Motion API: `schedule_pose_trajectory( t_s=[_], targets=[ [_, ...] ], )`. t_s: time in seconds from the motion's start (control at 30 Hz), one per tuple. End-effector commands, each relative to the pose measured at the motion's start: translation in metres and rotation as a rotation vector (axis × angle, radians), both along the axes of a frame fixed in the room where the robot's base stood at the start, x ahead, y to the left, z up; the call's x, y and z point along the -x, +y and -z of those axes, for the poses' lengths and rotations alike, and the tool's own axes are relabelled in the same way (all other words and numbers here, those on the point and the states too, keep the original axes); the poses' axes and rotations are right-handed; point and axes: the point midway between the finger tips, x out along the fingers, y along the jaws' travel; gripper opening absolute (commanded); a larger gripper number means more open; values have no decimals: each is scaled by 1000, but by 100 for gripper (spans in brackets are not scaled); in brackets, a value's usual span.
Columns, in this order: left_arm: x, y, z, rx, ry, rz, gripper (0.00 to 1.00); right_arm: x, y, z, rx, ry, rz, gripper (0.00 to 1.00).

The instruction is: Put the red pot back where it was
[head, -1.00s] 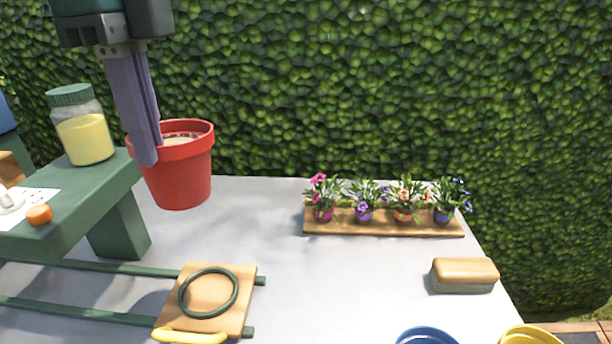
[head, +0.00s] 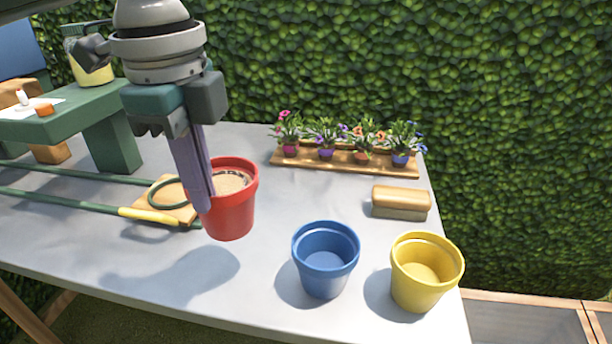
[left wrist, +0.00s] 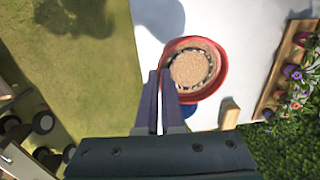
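The red pot (head: 233,212), filled with a pale brown grainy material, hangs upright above the table, left of the blue pot. My left gripper (head: 204,207) is shut on the pot's near-left wall, one finger hidden inside or behind the other. In the left wrist view the red pot (left wrist: 219,78) is at the fingertips of my left gripper (left wrist: 160,75), with its contents facing the camera. The blue pot (head: 324,262) and the yellow pot (head: 425,272) stand upright and empty at the table's front right. My right gripper is not in view.
A wooden board (head: 345,162) with several small flower pots lies at the back, and a tan-topped block (head: 400,202) is at the right. A green bench (head: 105,115) with a jar (head: 90,68) is at the left. The table (head: 215,282) left of the blue pot is clear.

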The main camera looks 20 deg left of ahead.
Motion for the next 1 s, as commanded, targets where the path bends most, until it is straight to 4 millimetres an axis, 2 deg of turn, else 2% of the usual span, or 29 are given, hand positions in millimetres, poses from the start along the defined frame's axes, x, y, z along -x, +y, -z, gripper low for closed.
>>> schedule_pose_trajectory(
  t_s=[0.03, 0.1, 0.33, 0.53, 0.97, 1.0],
  targets=[
    [0, 0, 16, -1, 2, 0, 0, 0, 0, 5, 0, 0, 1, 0],
    [0, -1, 29, 1, 1, 1, 0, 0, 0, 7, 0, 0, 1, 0],
    [0, 0, 51, 1, 0, 1, 0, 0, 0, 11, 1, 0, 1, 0],
    [0, -1, 83, 1, 0, 2, 0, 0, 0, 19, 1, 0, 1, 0],
    [-1, 0, 90, 0, -2, 1, 0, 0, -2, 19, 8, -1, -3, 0],
    [0, 0, 90, 0, -1, 2, 9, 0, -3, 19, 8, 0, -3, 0]
  ],
)
